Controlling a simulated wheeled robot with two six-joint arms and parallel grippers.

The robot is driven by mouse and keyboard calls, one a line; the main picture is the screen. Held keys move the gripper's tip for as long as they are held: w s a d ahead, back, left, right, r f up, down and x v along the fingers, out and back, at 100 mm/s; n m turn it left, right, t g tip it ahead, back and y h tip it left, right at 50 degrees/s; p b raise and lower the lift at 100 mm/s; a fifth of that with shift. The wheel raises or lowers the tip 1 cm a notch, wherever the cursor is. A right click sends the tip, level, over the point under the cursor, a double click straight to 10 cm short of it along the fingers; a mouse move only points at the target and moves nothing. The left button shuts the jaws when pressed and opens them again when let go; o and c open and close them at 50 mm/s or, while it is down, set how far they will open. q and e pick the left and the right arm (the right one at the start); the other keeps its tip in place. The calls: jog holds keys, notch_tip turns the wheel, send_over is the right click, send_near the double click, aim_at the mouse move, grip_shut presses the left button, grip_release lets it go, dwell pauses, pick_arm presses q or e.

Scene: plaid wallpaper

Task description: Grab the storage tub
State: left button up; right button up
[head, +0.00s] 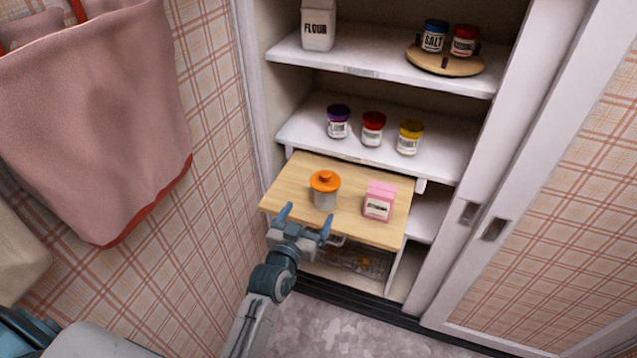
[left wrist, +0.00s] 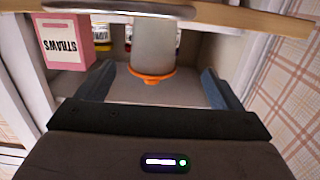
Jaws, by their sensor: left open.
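The storage tub, a greyish translucent canister (head: 325,199) with an orange knobbed lid, stands upright on a pulled-out wooden shelf (head: 285,171) in the cupboard. My left gripper (head: 306,219) is open and empty, just in front of the tub near the shelf's front edge. In the left wrist view the picture is upside down. There the tub (left wrist: 141,52) appears ahead, between the two open fingers (left wrist: 157,80), with its orange lid pointing down in the picture. I cannot tell the exact gap between fingers and tub. My right gripper is not in view.
A pink straws box (head: 379,203) stands right of the tub on the same wooden shelf. Several jars, including a red-lidded one (head: 372,129), stand on the shelf above. A wire basket (head: 350,262) sits below. A wall with a hanging pink cloth (head: 100,110) is at left.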

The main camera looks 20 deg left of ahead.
aim_at(318, 198)
pick_arm(q)
jog(key=w, duration=0.2)
jog(key=w+p, duration=0.1)
jog(key=w, duration=0.2)
jog(key=shift+w+d+f, duration=0.1)
jog(key=shift+w+d, duration=0.05)
jog(key=shift+d, duration=0.05)
jog(key=w, duration=0.1)
jog(key=w+p, duration=0.1)
jog(key=w, duration=0.1)
jog(key=w+d, duration=0.1)
jog(key=shift+w+f+p, duration=0.25)
jog(key=shift+w+p, duration=0.05)
jog(key=shift+p, duration=0.05)
jog(key=shift+w+f, duration=0.15)
jog(key=shift+w, duration=0.1)
jog(key=shift+s, duration=0.1)
jog(key=shift+c, duration=0.4)
jog(key=c, duration=1)
